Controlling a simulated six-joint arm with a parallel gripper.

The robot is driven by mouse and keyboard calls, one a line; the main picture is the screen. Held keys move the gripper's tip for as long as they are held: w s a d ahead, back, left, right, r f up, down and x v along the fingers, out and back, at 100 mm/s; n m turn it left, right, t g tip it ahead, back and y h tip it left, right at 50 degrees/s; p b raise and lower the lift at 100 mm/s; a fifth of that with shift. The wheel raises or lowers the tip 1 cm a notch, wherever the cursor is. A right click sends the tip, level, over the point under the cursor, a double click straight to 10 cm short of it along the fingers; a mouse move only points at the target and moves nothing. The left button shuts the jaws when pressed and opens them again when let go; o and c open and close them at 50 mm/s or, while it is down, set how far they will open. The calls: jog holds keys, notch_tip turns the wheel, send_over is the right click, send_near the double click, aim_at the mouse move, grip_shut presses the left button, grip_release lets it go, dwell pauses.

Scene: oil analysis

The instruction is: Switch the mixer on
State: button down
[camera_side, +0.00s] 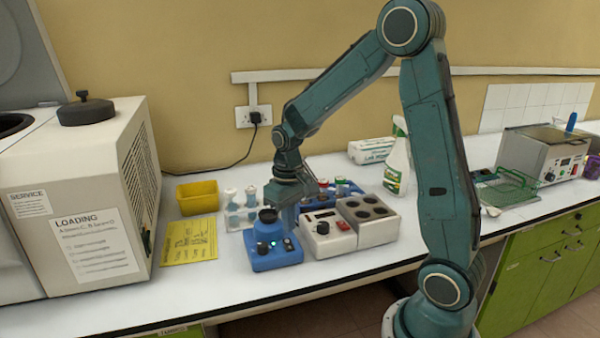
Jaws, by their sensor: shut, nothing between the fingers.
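The mixer (272,257) is a small blue box with a black round cup on top, near the front edge of the bench. Small controls show on its front face, one of them light-coloured. My gripper (290,224) points down just behind and to the right of the mixer's cup. It is shut and empty. I cannot tell whether it touches the mixer.
A tube rack (240,221), yellow tub (198,197) and yellow sheet (189,241) are left. A large centrifuge (82,190) fills the far left. A spray bottle (397,163) stands behind.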

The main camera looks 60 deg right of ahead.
jog(key=shift+r, duration=1.05)
jog(key=shift+r, duration=0.1)
jog(key=s+a+r+n+t, duration=0.1)
jog(key=s+a+r+t, duration=0.1)
jog(key=s+a+r, duration=0.3)
jog(key=s+a+r+n+t, duration=0.2)
jog(key=s+a+r, duration=0.3)
jog(key=s, duration=0.6)
jog(key=shift+s+a+r+t, duration=0.25)
jog(key=shift+r+t, duration=0.55)
jog(key=shift+r, duration=0.3)
jog(key=c, duration=2.2)
grip_release()
